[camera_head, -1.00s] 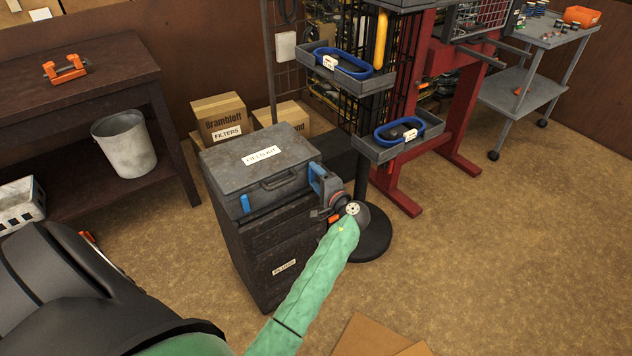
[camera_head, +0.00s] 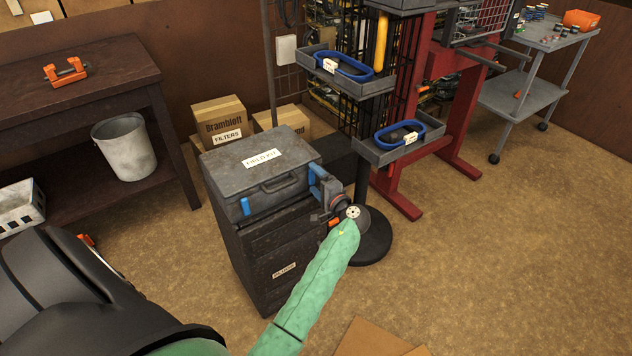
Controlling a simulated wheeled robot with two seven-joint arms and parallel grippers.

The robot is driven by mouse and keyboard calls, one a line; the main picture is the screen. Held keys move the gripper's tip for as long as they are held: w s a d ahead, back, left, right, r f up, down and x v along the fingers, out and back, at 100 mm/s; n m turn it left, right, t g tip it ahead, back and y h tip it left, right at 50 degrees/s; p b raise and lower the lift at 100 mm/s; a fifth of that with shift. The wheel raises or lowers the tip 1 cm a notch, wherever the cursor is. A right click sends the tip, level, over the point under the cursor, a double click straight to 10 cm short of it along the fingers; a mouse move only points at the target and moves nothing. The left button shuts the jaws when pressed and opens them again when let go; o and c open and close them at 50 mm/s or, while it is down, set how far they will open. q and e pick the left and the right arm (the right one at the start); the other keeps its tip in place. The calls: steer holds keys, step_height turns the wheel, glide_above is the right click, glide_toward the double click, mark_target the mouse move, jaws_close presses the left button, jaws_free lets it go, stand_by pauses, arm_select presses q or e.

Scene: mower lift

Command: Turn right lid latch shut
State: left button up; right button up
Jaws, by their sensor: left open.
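A dark grey case labelled FIELD KIT (camera_head: 225,165), with its lid (camera_head: 235,150) down, sits on a dark drawer cabinet. A blue left latch (camera_head: 245,206) is on its front face, upright. My left gripper (camera_head: 317,186) is at the case's front right corner, at the right latch's place. Blue shows there among the gripper parts, but I cannot tell finger from latch, nor how the latch is turned. The gripper is open; whether it touches the latch is unclear. My right gripper is out of view.
The cabinet (camera_head: 275,250) stands beside a pole stand with a round black base (camera_head: 374,240) and grey trays (camera_head: 400,145) close behind my left wrist. A workbench (camera_head: 70,95) and bucket (camera_head: 125,146) are at left.

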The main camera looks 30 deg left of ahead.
arm_select(q)
steer(key=b+v, duration=0.1)
steer(key=v, duration=0.6)
steer(key=shift+s+d, duration=0.15)
steer(key=shift+d, duration=0.15)
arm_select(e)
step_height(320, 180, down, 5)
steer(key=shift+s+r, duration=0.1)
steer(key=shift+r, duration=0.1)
